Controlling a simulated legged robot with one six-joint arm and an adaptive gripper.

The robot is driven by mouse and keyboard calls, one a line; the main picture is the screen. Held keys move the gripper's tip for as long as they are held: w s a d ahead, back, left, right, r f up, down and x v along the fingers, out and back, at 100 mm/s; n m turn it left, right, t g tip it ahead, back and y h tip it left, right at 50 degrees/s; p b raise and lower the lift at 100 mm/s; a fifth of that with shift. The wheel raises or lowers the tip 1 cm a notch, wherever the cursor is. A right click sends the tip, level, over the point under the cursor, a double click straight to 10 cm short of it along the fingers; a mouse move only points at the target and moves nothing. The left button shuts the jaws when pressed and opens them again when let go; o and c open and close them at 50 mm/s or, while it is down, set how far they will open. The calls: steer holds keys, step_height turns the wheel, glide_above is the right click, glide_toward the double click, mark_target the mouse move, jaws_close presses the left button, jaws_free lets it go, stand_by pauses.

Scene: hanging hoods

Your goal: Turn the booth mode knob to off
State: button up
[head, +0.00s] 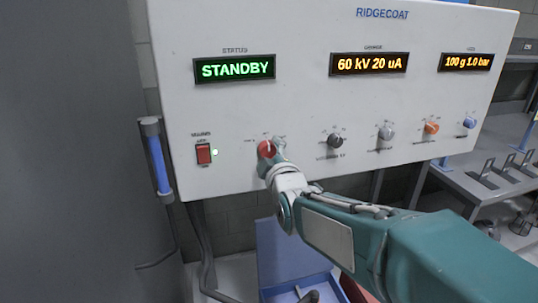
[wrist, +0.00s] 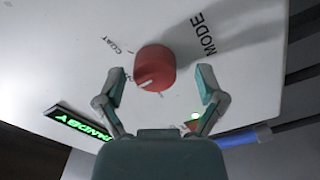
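The red mode knob (head: 265,149) is on the lower left of the white control panel, partly covered by my arm's end in the head view. In the wrist view the red knob (wrist: 155,68) lies between and just beyond my gripper's fingertips, beside the printed word MODE. A pale pointer line on it points down and left in that picture. My gripper (wrist: 159,88) is open, with a finger on each side of the knob and visible gaps to it. In the head view my gripper (head: 275,147) is at the knob. The green status display (head: 235,69) reads STANDBY.
A red rocker switch (head: 204,154) with a green light is left of the knob. A dark grey knob (head: 335,141), a light grey knob (head: 386,132), an orange knob (head: 431,128) and a blue knob (head: 469,123) are to the right. A blue handle (head: 158,163) stands at the panel's left edge.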

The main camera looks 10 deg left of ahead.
steer(key=shift+d, duration=0.15)
steer(key=shift+s+d, duration=0.15)
steer(key=shift+s, duration=0.2)
steer(key=v, duration=1.1)
steer(key=shift+s, duration=0.1)
